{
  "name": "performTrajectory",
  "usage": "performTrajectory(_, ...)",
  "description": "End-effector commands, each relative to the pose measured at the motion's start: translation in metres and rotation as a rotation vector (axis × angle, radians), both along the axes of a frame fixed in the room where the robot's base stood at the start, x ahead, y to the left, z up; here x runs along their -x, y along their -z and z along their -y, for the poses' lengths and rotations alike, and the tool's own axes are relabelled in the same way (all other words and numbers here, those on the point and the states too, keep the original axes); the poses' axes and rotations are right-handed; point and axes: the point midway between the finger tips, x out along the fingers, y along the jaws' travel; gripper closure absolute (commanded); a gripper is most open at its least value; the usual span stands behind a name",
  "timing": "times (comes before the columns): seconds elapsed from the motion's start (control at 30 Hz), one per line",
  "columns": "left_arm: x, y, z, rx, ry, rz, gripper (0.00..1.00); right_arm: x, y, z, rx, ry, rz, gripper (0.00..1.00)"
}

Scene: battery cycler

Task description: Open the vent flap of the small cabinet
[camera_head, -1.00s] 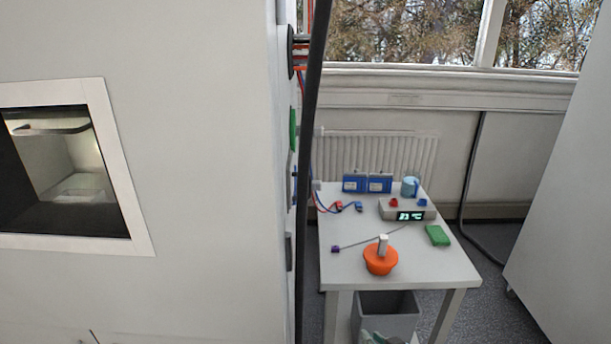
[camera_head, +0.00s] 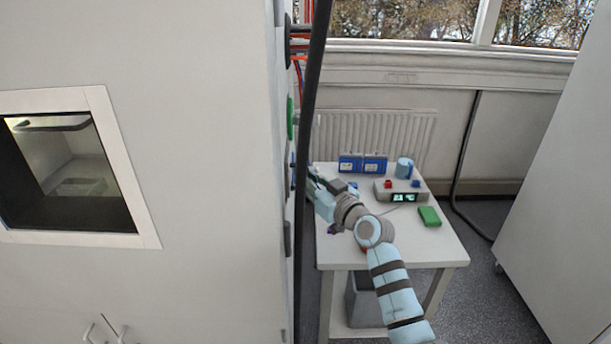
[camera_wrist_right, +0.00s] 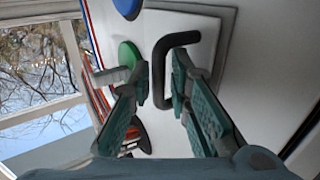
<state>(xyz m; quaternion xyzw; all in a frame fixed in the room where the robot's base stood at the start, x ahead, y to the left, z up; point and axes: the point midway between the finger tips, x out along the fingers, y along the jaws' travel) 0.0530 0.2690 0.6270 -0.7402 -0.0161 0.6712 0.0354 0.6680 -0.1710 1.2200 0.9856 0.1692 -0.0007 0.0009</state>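The cabinet (camera_head: 190,200) is the white body with a window, filling the left of the head view; its side face is seen nearly edge-on. In the right wrist view, a light grey square flap (camera_wrist_right: 204,32) on that face carries a black bent handle (camera_wrist_right: 160,72). My right gripper (camera_wrist_right: 161,82) is open, with one finger on each side of the handle and small gaps showing. In the head view, my right gripper (camera_head: 312,180) is at the cabinet's side, partly hidden by a dark upright cable. My left gripper is not in view.
A green round part (camera_wrist_right: 129,55) and a blue round part (camera_wrist_right: 127,7) sit close to the flap. A white table (camera_head: 410,248) with blue boxes (camera_head: 362,163), a grey meter (camera_head: 400,191) and a green block (camera_head: 429,216) stands to the right. A grey bin (camera_head: 362,305) is below.

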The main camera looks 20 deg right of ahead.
Motion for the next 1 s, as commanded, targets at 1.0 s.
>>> performTrajectory(1.0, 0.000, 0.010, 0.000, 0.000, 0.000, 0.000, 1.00, -0.009, 0.003, 0.000, 0.002, -0.014, 0.001, 1.00)
